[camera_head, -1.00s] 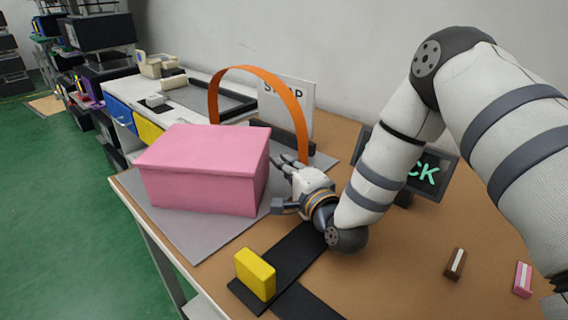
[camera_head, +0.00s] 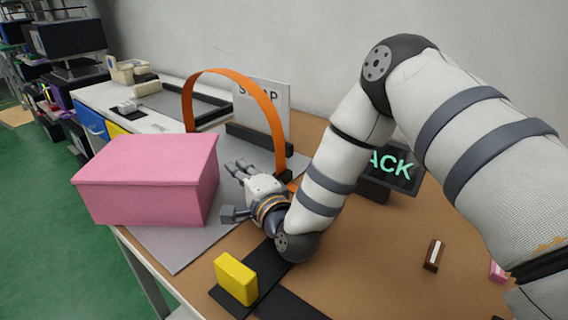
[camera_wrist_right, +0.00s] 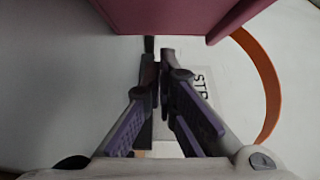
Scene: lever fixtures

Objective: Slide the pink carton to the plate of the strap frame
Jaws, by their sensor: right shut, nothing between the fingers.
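The pink carton (camera_head: 150,180) is at the left of the grey plate (camera_head: 180,248) of the strap frame. Its left part appears to reach past the plate and table edge. The strap frame's orange arch (camera_head: 268,105) rises behind the carton. My right gripper (camera_head: 236,168) is beside the carton's right side, low over the plate, with shut, empty fingers. In the right wrist view, the fingers (camera_wrist_right: 160,62) point at the carton (camera_wrist_right: 180,14); whether they touch it is unclear. My left gripper is out of view.
A yellow block (camera_head: 236,279) stands on a dark strip in front. A dark sign (camera_head: 392,166) is partly behind my right arm. A brown block (camera_head: 433,255) and a small pink block (camera_head: 498,271) lie at the right. A side bench (camera_head: 150,112) stands behind the carton.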

